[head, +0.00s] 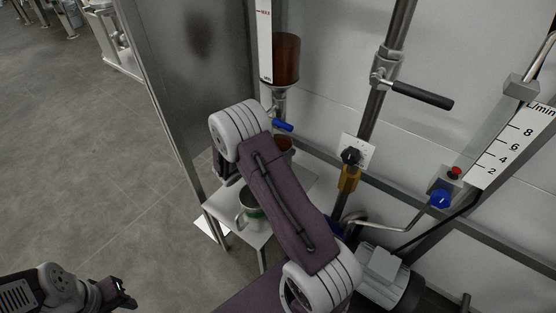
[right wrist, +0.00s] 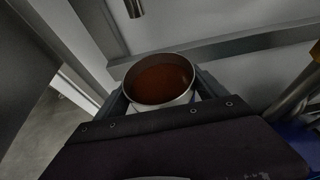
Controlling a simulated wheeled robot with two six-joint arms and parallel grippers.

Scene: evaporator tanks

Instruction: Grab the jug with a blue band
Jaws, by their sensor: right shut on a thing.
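A jug (right wrist: 160,82) full of reddish-brown liquid stands upright between the fingers of my right gripper (right wrist: 161,92) in the right wrist view. Its outside is mostly hidden, so its band colour is hard to tell. In the head view part of this jug (head: 284,143) shows behind my right arm, under the tank outlet; my right gripper is mostly hidden there. A second jug, metal with a green band (head: 250,212), stands on the small white table (head: 262,238). My left gripper (head: 124,293) is low at the left, away from the jugs.
A tank with brown liquid (head: 285,60) and a blue valve handle (head: 283,125) is above the held jug. A metal panel (head: 195,70) stands left of the table. Pipes, a black lever (head: 422,95) and a motor (head: 388,275) are at the right. Open floor lies left.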

